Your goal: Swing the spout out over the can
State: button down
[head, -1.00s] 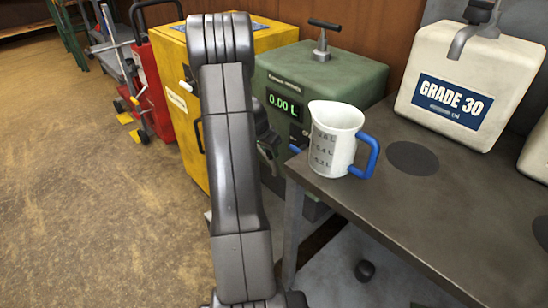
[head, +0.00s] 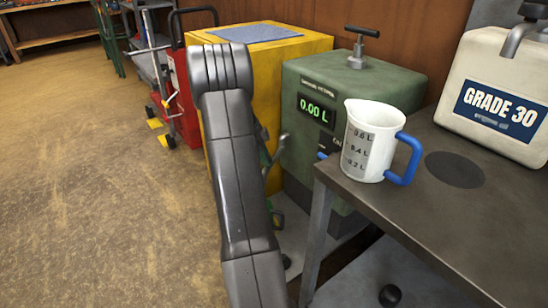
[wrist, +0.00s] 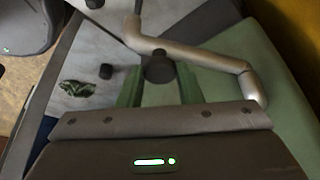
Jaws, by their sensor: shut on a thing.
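The spout, a bent silver pipe (wrist: 200,58), crosses the upper wrist view from upper left to the right, beside a pale green surface. My gripper (wrist: 158,82) is shut on the dark knob (wrist: 158,67) on the spout; its two greenish fingers stand on either side of the knob. In the head view my arm hides most of the gripper and the spout. The green dispenser (head: 310,140) reads 0.00 L and has a T-handle on top. I cannot make out a can under the spout.
A white measuring jug (head: 366,150) with a blue handle stands on the near left corner of the dark bench (head: 450,225). A white GRADE 30 container (head: 500,90) is farther right. A yellow cabinet (head: 275,70) and a red machine (head: 180,95) stand left. Floor at left is clear.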

jog(key=shift+w+a+m+g+p, duration=0.3)
jog(key=shift+w+a+m, duration=0.1)
jog(key=shift+a+m, duration=0.2)
jog(key=shift+w+a+m+g+p, duration=0.25)
jog(key=shift+w+a+m, duration=0.15)
jog(key=shift+a+m, duration=0.2)
jog(key=c, duration=1)
grip_release()
jog(key=shift+c, duration=0.2)
jog(key=p+v, duration=0.3)
jog(key=v, duration=1)
jog(key=shift+r, duration=0.45)
jog(key=b+x, duration=0.3)
jog(key=x, duration=1.1)
